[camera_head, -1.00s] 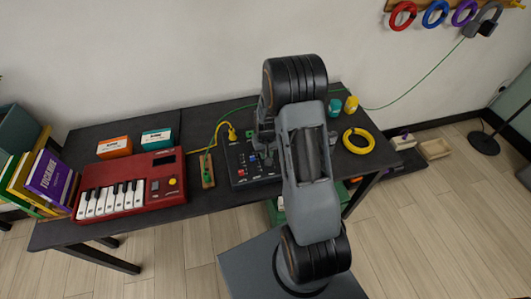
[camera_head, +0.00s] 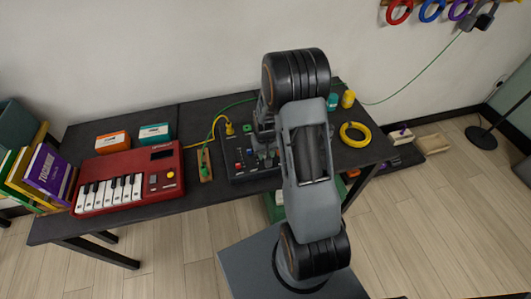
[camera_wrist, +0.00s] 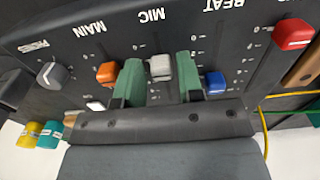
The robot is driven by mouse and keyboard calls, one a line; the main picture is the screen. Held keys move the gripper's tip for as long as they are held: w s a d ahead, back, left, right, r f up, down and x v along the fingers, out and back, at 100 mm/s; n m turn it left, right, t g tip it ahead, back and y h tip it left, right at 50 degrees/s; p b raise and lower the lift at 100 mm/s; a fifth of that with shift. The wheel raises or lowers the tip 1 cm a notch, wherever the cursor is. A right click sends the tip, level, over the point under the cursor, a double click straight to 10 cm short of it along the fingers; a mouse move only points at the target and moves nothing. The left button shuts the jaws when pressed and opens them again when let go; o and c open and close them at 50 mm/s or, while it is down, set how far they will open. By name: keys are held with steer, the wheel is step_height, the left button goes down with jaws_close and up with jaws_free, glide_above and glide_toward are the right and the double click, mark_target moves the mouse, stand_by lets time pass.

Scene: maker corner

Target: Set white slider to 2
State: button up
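The white slider cap (camera_wrist: 159,67) is on the black mixer panel (camera_wrist: 215,50), in the column under the upside-down label MIC in the wrist view. Small scale marks run beside its track; I cannot read its number. My gripper (camera_wrist: 160,75) has its two green fingers on either side of the white cap, with narrow gaps showing, so it is open around the cap. In the head view the mixer (camera_head: 238,171) lies on the dark table, and my arm hides the fingers and part of the panel.
An orange cap (camera_wrist: 107,72) and a blue cap (camera_wrist: 215,82) sit just outside the fingers. A grey knob (camera_wrist: 52,75) and a red cap (camera_wrist: 292,34) are farther out. A red keyboard (camera_head: 125,205), a yellow ring (camera_head: 366,140) and cables share the table (camera_head: 60,230).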

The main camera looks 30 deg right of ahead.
mark_target(265, 154)
steer(key=shift+o, duration=0.9)
steer(key=shift+a, duration=0.1)
step_height(265, 154, up, 14)
steer(key=shift+b, duration=0.3)
steer(key=shift+f, duration=0.1)
steer(key=s+a+r+n+t, duration=0.1)
steer(key=s+a+r+t, duration=0.1)
steer(key=s+a+r, duration=0.2)
steer(key=s+a+r+n+t, duration=0.1)
steer(key=s+a+r, duration=0.4)
steer(key=s, duration=0.5)
step_height(265, 154, up, 2)
steer(key=shift+s+t, duration=0.15)
steer(key=shift+t, duration=0.35)
